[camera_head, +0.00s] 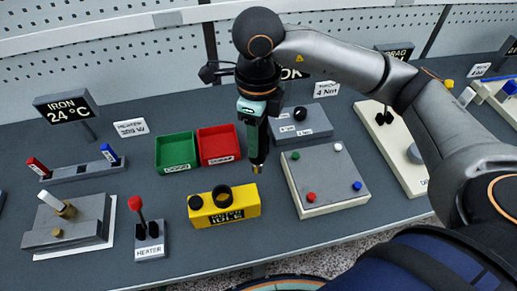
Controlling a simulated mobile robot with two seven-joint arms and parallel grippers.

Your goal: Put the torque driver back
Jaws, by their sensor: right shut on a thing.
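The torque driver (257,146) has a dark green and black body with a brass-coloured tip. It hangs nearly upright, tip down, in the air above the bench. My right gripper (259,107) is shut around its upper part, and the fingers hide some of it. The tip is above and to the right of a yellow block (250,207) with a black ring (222,195) and a black knob. The tip looks apart from the block. A grey base (312,122) stands behind right of the driver, near a "4 Nm" sign (326,89). My left gripper is not in view.
Green (176,151) and red (219,145) bins stand left of the driver. A plate with coloured buttons (325,180) lies to the right. A red-knobbed heater lever (140,216) and an iron stand (66,231) are at the left. The front bench strip is clear.

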